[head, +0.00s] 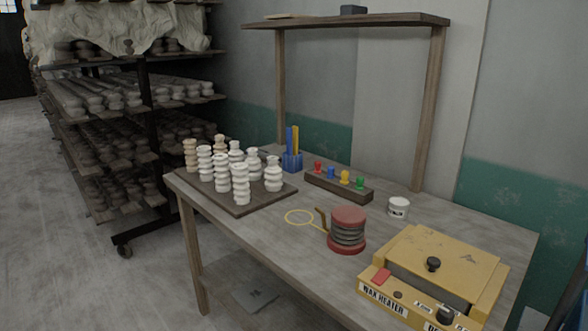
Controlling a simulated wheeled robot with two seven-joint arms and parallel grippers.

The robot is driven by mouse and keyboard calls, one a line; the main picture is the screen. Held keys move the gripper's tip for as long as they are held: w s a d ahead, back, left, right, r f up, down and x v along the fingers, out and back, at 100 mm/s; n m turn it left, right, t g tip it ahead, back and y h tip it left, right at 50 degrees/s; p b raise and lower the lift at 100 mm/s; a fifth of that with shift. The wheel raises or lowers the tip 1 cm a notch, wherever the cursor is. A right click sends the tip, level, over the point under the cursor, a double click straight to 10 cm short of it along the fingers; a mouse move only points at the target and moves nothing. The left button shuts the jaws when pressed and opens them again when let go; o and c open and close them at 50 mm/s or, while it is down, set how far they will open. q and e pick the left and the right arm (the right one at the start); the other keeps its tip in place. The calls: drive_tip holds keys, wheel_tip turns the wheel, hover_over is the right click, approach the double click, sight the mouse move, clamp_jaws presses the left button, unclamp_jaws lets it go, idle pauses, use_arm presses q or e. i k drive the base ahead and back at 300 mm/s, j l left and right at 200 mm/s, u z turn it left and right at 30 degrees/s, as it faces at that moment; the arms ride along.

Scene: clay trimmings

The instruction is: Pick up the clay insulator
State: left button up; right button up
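Several clay insulators stand upright on a dark board at the left end of the workbench in the head view. Most are white and ribbed, such as the front one (240,184) and the one at the right (273,174). Tan ones stand at the back left, such as this tan insulator (190,155). Some insulators partly hide others behind them. Neither of my grippers shows in the head view.
The workbench (270,221) also holds a blue cup (292,162), a rack with coloured knobs (339,186), a red-ended spool (347,231), a white jar (398,207) and a yellow wax heater (433,275). A loaded shelf rack (150,120) stands left. Floor in front is clear.

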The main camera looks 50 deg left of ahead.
sight(273, 175)
drive_tip(key=j, duration=0.8)
drive_tip(key=i+j, duration=0.15)
drive_tip(key=j, duration=1.5)
drive_tip(key=i+j+u, duration=0.1)
drive_tip(key=j, duration=0.7)
drive_tip(key=i+j, duration=0.1)
drive_tip(key=j, duration=0.7)
